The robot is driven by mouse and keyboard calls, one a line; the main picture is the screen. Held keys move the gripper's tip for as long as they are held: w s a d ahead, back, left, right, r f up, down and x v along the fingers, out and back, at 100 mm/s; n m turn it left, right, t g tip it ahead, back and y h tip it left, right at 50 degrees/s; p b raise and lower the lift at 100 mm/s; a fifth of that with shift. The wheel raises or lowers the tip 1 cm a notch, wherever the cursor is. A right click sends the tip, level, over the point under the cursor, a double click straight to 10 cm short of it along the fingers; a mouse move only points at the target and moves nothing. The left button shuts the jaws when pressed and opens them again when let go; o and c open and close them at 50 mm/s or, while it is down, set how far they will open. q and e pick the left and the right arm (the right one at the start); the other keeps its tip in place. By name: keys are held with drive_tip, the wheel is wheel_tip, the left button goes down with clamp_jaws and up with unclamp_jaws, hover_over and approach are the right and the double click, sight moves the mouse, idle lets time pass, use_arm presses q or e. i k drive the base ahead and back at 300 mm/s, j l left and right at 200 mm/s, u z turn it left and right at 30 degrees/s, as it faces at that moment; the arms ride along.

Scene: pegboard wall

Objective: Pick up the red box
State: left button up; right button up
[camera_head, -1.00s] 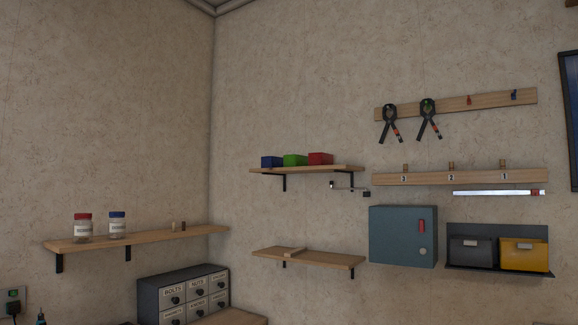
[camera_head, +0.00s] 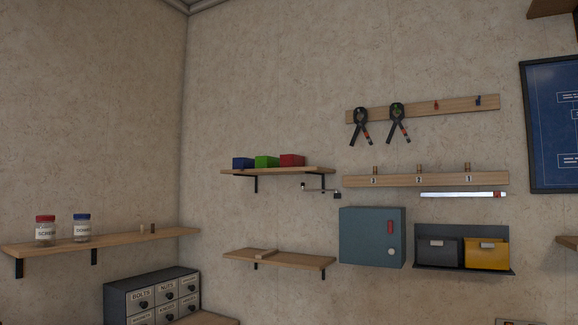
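The red box (camera_head: 292,160) sits on the upper wooden wall shelf (camera_head: 278,171), at the right of a row of small boxes. A green box (camera_head: 267,161) is beside it on the left, and a blue box (camera_head: 243,162) is at the left end of the row. Neither of my grippers shows in the head view.
A lower shelf (camera_head: 280,259) holds a small light piece. A teal cabinet (camera_head: 372,237) and a holder with black (camera_head: 439,251) and yellow (camera_head: 487,254) bins are to the right. Pegged rails hang above. A left shelf (camera_head: 110,241) holds jars; a drawer unit (camera_head: 152,297) stands below.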

sight(287, 160)
drive_tip(key=i+j, duration=0.2)
drive_tip(key=j, duration=0.15)
drive_tip(key=i+j, duration=0.25)
drive_tip(key=j, duration=0.15)
drive_tip(key=i+j, duration=0.2)
drive_tip(key=j, duration=0.15)
drive_tip(key=i+j+z, duration=0.1)
drive_tip(key=i+j, duration=0.15)
drive_tip(key=j, duration=0.15)
drive_tip(key=z, duration=1.45)
